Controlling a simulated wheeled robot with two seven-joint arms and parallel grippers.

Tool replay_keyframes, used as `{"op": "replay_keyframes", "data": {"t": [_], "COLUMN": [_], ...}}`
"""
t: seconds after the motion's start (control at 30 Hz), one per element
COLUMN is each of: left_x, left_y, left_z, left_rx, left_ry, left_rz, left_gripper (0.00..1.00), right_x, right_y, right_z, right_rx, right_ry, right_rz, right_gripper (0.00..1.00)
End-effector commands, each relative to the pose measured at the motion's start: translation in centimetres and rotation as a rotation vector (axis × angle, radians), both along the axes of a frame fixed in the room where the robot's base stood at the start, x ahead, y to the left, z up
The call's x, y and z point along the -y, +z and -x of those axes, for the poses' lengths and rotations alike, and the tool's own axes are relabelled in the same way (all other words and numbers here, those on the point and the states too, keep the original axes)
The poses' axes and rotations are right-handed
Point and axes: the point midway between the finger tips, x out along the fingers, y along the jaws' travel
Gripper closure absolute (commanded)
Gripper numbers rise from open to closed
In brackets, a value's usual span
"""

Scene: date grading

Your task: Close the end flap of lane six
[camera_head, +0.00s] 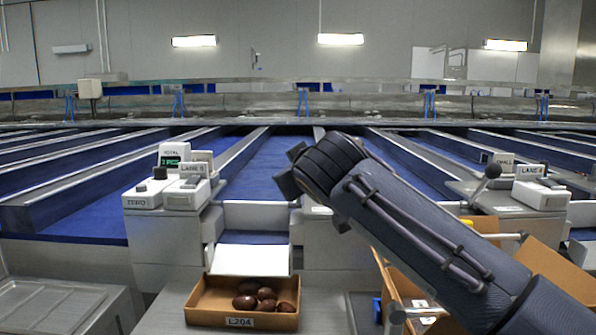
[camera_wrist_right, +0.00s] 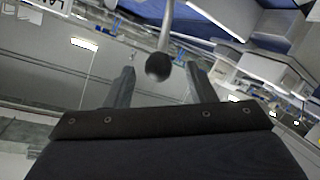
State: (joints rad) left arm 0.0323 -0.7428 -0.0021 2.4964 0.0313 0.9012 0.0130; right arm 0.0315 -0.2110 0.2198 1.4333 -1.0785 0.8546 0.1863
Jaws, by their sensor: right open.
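My right gripper (camera_head: 290,168) reaches in from the lower right, beside the lane with the small carton at its end. In the right wrist view the open gripper (camera_wrist_right: 160,76) has a black ball knob (camera_wrist_right: 158,66) on a pale rod between its fingers. It does not clearly touch either finger. My arm hides this knob in the head view. The white end flap (camera_head: 249,261) slopes down toward the carton, so the lane end is open. A lane sign (camera_head: 193,181) stands left of it; its number is too small to read surely. My left gripper is out of view.
The carton (camera_head: 240,321) marked L204 holds several dark dates under the flap. A white scale unit (camera_head: 160,185) stands left. Another ball-topped lever (camera_head: 490,172) and a lane sign (camera_head: 531,171) stand right. Open cardboard cartons (camera_head: 556,276) sit at lower right, partly behind my arm.

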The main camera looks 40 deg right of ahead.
Motion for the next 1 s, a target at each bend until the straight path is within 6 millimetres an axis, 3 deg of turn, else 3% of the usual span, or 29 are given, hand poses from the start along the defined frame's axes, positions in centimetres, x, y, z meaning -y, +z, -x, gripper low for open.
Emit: {"op": "replay_keyframes", "data": {"t": [0.1,0.3,0.87,1.0], "left_x": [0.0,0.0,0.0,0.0], "left_y": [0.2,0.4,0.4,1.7], "left_z": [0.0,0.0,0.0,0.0], "left_rx": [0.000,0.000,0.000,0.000], "left_ry": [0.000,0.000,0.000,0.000], "left_rz": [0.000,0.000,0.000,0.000], "left_gripper": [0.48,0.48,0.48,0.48], "right_x": [-1.0,-1.9,-2.0,-2.0], "right_y": [0.6,1.0,1.0,2.3], "right_z": [1.8,3.5,3.6,3.6], "right_rx": [0.001,-0.001,-0.002,-0.002], "right_ry": [0.000,0.000,0.000,-0.001], "right_rz": [0.000,-0.001,-0.001,-0.001], "right_gripper": [0.50,0.50,0.50,0.50]}}
